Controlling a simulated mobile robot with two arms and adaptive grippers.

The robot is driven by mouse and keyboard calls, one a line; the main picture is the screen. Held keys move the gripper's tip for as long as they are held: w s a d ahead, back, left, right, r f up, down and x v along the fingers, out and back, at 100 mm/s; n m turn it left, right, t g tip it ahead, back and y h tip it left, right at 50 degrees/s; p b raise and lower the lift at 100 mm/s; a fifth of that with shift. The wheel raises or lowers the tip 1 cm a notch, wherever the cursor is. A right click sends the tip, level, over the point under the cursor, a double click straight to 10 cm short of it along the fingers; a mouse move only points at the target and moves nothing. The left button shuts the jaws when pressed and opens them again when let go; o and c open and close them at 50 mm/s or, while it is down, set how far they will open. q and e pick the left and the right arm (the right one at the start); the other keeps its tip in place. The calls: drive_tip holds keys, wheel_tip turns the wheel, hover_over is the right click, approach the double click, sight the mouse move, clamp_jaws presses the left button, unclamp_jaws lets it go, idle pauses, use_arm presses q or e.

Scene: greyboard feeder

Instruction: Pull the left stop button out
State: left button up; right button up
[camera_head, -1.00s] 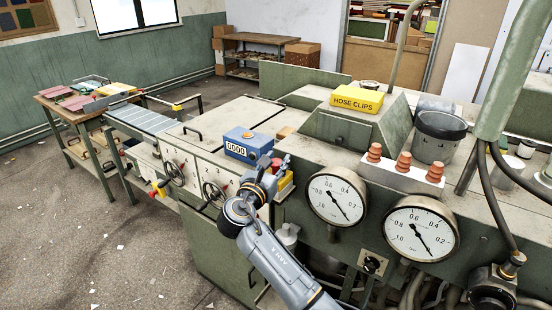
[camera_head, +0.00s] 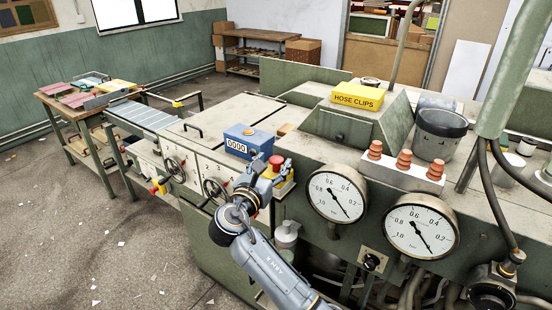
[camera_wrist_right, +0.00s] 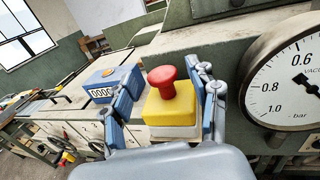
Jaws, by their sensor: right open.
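A red mushroom stop button (camera_head: 276,162) sits on a yellow box (camera_head: 286,187) at the front edge of the machine top. My right gripper (camera_head: 267,170) is open just in front of it. In the right wrist view the red button (camera_wrist_right: 162,79) and yellow box (camera_wrist_right: 172,108) stand ahead, between the two spread fingers of the right gripper (camera_wrist_right: 170,76). I cannot tell whether either finger touches the button or box. The grip looks empty. My left gripper is not in view.
A blue counter box (camera_head: 247,143) stands just left of the button. A large pressure gauge (camera_head: 336,197) is close on the right, with another gauge (camera_head: 420,231) beyond. Handwheels (camera_head: 215,192) are on the front panel. Open floor (camera_head: 90,230) lies to the left.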

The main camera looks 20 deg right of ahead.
drive_tip(key=v, duration=0.9)
